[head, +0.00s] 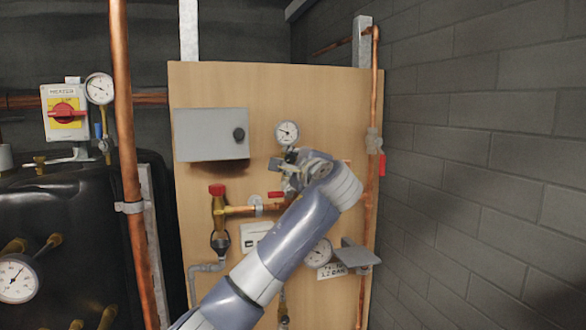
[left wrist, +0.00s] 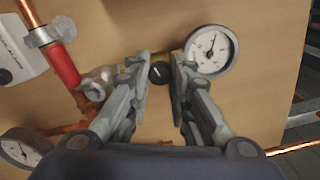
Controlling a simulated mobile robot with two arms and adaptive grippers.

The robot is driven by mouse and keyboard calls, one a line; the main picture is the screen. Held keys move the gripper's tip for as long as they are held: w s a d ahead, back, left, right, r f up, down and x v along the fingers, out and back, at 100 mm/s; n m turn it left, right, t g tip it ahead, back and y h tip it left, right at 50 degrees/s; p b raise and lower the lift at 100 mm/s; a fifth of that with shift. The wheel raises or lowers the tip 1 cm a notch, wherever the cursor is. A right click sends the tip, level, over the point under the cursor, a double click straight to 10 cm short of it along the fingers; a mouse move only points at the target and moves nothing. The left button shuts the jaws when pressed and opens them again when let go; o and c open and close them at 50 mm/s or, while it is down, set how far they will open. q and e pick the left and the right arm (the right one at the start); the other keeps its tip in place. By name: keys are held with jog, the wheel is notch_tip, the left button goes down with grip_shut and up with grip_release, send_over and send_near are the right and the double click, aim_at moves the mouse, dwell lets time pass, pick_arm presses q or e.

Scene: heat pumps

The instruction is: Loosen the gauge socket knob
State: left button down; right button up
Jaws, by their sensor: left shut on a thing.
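The gauge socket knob (left wrist: 160,72) is a small black knob with a white mark, on a brass fitting. It sits between my left gripper's fingertips in the left wrist view. My left gripper (left wrist: 160,75) is shut on it. The round white gauge (left wrist: 212,50) is just beside the right finger; in the head view this gauge (head: 287,133) is right above my left gripper (head: 284,166). In the head view my gripper and wrist hide the knob. My right gripper is not in view.
A wooden board (head: 270,90) carries a grey box (head: 211,135), a red-capped brass valve (head: 217,190) and a lower gauge (head: 318,252). A red lever (left wrist: 62,65) and copper pipe are close to the left finger. A block wall (head: 480,150) stands at right.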

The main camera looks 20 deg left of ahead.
pick_arm(q)
jog(key=n+b, duration=0.2)
jog(key=n, duration=0.1)
jog(key=shift+f, duration=0.25)
jog(key=n+b, duration=0.1)
jog(key=n, duration=0.2)
jog(key=shift+n+b, duration=0.3)
jog(key=shift+b, duration=0.1)
jog(key=n+b, duration=0.1)
jog(key=n, duration=0.1)
jog(key=shift+n, duration=0.3)
jog(key=n+b, duration=0.1)
jog(key=n, duration=0.2)
jog(key=shift+n, duration=0.3)
jog(key=n, duration=0.3)
jog(key=shift+n, duration=0.4)
jog(key=n, duration=0.3)
jog(key=shift+w+n+b, duration=0.1)
jog(key=shift+n+b, duration=0.2)
jog(key=n, duration=0.4)
jog(key=shift+n, duration=2.1)
jog(key=shift+f, duration=0.1)
